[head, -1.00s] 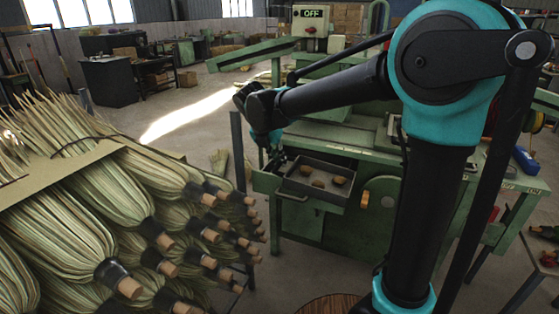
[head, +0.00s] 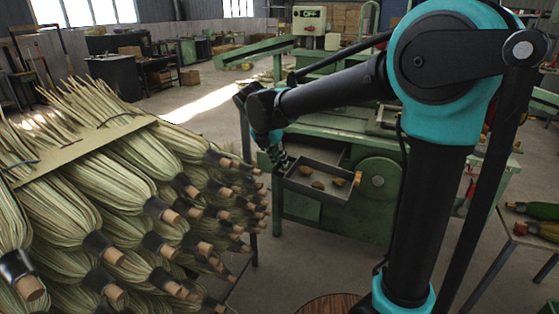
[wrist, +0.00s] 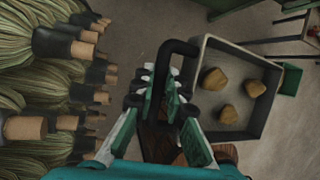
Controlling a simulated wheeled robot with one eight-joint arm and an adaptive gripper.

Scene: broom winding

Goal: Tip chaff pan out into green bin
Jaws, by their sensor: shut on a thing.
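The chaff pan is a grey, shallow, rectangular pan (head: 316,193) with a few brown lumps (head: 318,184) in it. In the wrist view the pan (wrist: 243,137) lies right of my gripper, roughly level, with three lumps (wrist: 228,114) inside. My gripper (head: 281,160) is at the pan's left side in the head view. In the wrist view my gripper (wrist: 160,78) is shut on the pan's black handle (wrist: 178,47), whose held part is partly hidden by the fingers. A small green box (wrist: 290,80), possibly the green bin, shows beyond the pan; I cannot identify it in the head view.
A rack of brooms (head: 120,200) fills the left, its handle ends close to my gripper. A green machine (head: 320,222) stands behind the pan. A table with bundles (head: 535,228) is at the far right. Bare floor (head: 215,105) shows behind the rack.

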